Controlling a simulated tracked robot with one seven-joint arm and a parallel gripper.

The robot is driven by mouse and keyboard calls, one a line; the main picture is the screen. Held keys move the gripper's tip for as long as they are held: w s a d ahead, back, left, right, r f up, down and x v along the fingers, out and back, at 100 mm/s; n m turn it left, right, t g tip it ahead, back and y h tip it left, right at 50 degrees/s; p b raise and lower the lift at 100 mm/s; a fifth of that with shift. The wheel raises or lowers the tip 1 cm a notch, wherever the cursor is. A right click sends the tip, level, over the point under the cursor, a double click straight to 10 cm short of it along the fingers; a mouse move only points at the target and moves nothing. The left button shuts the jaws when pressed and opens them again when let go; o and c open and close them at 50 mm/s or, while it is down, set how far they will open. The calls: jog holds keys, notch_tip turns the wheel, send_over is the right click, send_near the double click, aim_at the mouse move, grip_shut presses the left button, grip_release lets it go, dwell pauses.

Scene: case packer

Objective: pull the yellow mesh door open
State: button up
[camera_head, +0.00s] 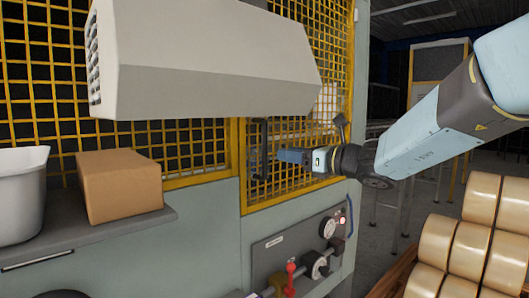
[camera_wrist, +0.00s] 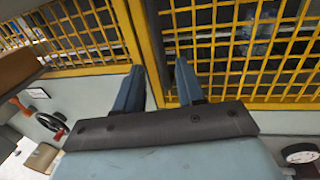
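The yellow mesh door (camera_head: 300,199) is the right-hand panel of the machine front in the head view and looks closed in its frame. A dark upright handle (camera_head: 264,150) is on its left side. My gripper (camera_head: 280,155) is in front of the door, its fingers pointing left towards the handle; whether they touch it I cannot tell. In the wrist view my gripper (camera_wrist: 160,72) has its two blue fingers apart, with a yellow frame post beyond the gap and the mesh door (camera_wrist: 240,62) to the right.
A beige hood (camera_head: 200,65) juts out above the handle. A cardboard box (camera_head: 120,185) and a white bin (camera_head: 20,195) sit on a grey shelf at left. A control panel (camera_head: 290,250) is below the door. Tan rolls (camera_head: 470,245) are stacked at lower right.

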send_over(265, 173)
jog(key=shift+w, duration=0.45)
jog(key=shift+c, duration=0.4)
grip_shut()
